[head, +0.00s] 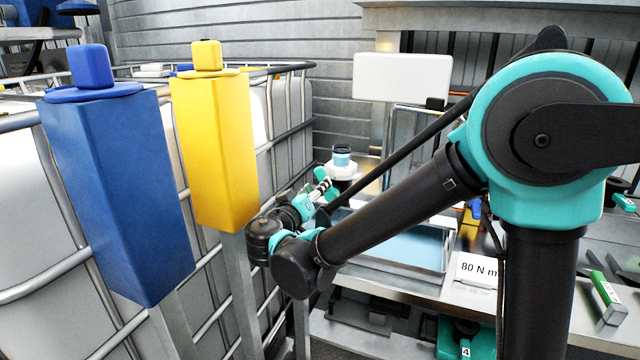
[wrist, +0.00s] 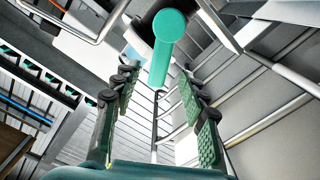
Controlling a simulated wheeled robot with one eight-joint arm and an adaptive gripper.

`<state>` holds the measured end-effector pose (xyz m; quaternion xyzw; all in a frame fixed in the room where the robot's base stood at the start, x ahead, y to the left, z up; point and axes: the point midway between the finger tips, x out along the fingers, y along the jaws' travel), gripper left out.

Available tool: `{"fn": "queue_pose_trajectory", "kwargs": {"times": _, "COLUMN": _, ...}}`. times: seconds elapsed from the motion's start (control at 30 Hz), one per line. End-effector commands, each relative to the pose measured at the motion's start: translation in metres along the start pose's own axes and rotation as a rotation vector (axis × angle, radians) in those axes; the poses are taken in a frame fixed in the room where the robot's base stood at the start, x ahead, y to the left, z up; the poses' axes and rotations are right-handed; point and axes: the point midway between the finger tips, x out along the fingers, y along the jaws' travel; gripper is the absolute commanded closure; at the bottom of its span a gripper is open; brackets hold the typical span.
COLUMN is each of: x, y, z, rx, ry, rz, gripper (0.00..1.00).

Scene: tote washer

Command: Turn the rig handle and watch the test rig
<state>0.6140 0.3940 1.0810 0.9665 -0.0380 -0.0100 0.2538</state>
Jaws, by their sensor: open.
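In the wrist view, a teal rod with a rounded end (wrist: 165,50), which looks like the rig handle, points in between the fingertips of my gripper (wrist: 158,88). The green-padded fingers are spread on both sides of it, with gaps visible. In the head view my gripper (head: 326,188) is small, beside a white round fitting with a blue-teal top (head: 342,163). My forearm partly covers that area. The test rig appears to be the metal-framed stand with a pale blue tray (head: 405,246) behind my arm; I cannot tell its full extent.
A blue post cover (head: 118,195) and a yellow one (head: 214,150) stand at left, before caged white tanks (head: 25,210). A blank white panel (head: 402,77) is at the back. An "80 N m" card (head: 478,269) and green-handled tools (head: 607,298) lie on the bench at right.

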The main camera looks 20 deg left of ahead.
Motion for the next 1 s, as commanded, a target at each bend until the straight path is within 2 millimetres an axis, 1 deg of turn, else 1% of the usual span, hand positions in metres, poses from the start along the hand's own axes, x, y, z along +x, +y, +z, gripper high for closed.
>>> {"fn": "queue_pose_trajectory", "kwargs": {"times": 0.03, "x": -0.013, "y": -0.001, "z": -0.001, "rx": 0.0, "ry": 0.003, "rz": -0.005, "gripper": 0.57}}
{"fn": "queue_pose_trajectory", "kwargs": {"times": 0.1, "x": -0.028, "y": -0.001, "z": -0.001, "rx": 0.0, "ry": 0.003, "rz": -0.005, "gripper": 0.57}}
{"fn": "queue_pose_trajectory", "kwargs": {"times": 0.2, "x": -0.046, "y": -0.001, "z": 0.0, "rx": 0.0, "ry": 0.002, "rz": -0.003, "gripper": 0.57}}
{"fn": "queue_pose_trajectory", "kwargs": {"times": 0.33, "x": -0.064, "y": -0.001, "z": 0.0, "rx": 0.0, "ry": 0.002, "rz": -0.003, "gripper": 0.57}}
{"fn": "queue_pose_trajectory", "kwargs": {"times": 0.5, "x": -0.076, "y": 0.0, "z": 0.0, "rx": 0.0, "ry": 0.001, "rz": -0.001, "gripper": 0.57}}
{"fn": "queue_pose_trajectory", "kwargs": {"times": 0.8, "x": -0.077, "y": 0.0, "z": 0.0, "rx": 0.0, "ry": 0.0, "rz": -0.001, "gripper": 0.57}}
{"fn": "queue_pose_trajectory", "kwargs": {"times": 0.93, "x": -0.079, "y": 0.0, "z": 0.0, "rx": -0.02, "ry": 0.0, "rz": -0.005, "gripper": 0.73}}
{"fn": "queue_pose_trajectory", "kwargs": {"times": 1.0, "x": -0.081, "y": 0.0, "z": -0.002, "rx": -0.068, "ry": 0.001, "rz": -0.016, "gripper": 0.82}}
